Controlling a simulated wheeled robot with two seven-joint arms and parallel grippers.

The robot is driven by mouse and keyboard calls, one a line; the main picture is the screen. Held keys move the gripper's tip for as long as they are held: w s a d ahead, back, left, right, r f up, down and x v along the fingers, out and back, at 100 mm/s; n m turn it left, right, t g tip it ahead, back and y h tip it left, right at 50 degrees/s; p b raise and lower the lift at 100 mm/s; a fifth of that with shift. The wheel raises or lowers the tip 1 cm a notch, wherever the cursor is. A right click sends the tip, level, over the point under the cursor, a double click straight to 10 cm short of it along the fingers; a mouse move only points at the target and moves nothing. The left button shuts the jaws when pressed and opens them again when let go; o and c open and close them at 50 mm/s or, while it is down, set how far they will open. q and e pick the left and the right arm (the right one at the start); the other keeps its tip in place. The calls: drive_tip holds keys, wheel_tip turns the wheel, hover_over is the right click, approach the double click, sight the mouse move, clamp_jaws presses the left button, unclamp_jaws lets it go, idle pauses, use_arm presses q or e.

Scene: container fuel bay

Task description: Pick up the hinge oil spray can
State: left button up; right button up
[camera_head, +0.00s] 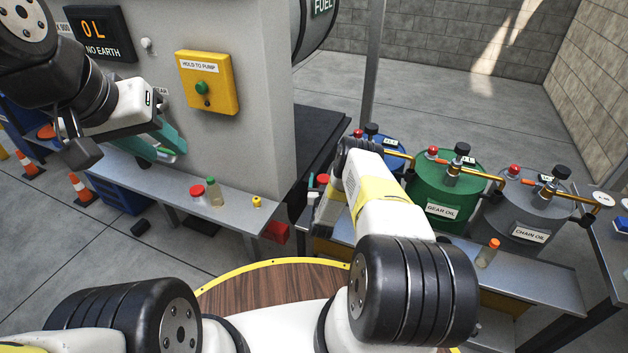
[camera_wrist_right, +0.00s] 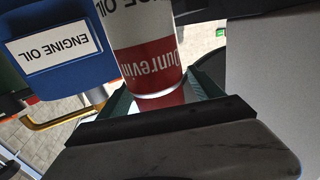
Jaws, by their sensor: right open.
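The hinge oil spray can (camera_wrist_right: 148,45) is white and red with upside-down lettering, partly cut off by the top edge of the right wrist view. My right gripper (camera_wrist_right: 162,92) is open there, its teal fingers on either side of the can's red end. I cannot tell whether they touch it. In the head view my right arm reaches over the right-hand bench and hides its gripper and most of what is there. My left gripper (camera_head: 158,143) is at the upper left, above the grey shelf, its teal fingers apart and away from the can.
A blue engine oil drum (camera_wrist_right: 58,55) stands close beside the can. The green gear oil drum (camera_head: 440,190) and grey chain oil drum (camera_head: 520,215) stand farther right. A small orange-capped bottle (camera_head: 487,253) is in front. The left shelf (camera_head: 160,187) holds a red-lidded jar (camera_head: 196,194).

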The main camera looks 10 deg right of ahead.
drive_tip(key=shift+c, duration=0.3)
clamp_jaws()
drive_tip(key=shift+r, duration=0.1)
drive_tip(key=shift+r, duration=0.1)
